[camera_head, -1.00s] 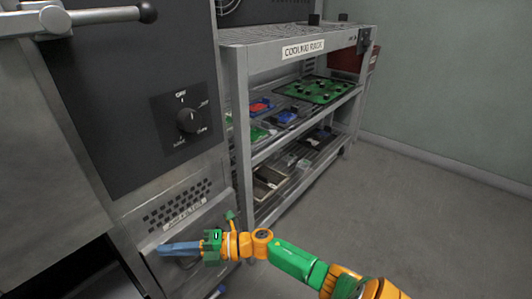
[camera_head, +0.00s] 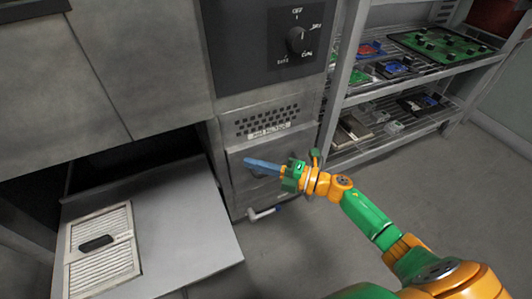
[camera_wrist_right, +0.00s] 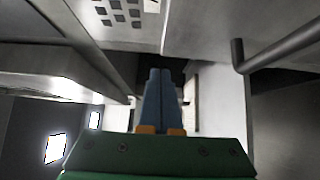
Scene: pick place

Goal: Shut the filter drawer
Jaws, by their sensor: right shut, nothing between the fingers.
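The filter drawer (camera_head: 185,220) is pulled out from the low opening of the grey machine, at the lower left of the head view. A pale slatted filter (camera_head: 102,262) with a black handle (camera_head: 95,243) lies in it. My right gripper (camera_head: 248,162) is shut and empty, its blue fingers pointing left. In the picture it is to the right of and above the drawer, in front of the lower machine panel; I cannot tell whether it touches the panel. The shut fingers also show in the right wrist view (camera_wrist_right: 160,75). My left gripper is out of view.
A control panel with a dial (camera_head: 296,40) and a vent grille (camera_head: 267,116) are above my right gripper. A wire rack (camera_head: 352,75) holding several trays and boards stands to the right. A bar handle (camera_wrist_right: 280,48) shows in the right wrist view. The floor at right is clear.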

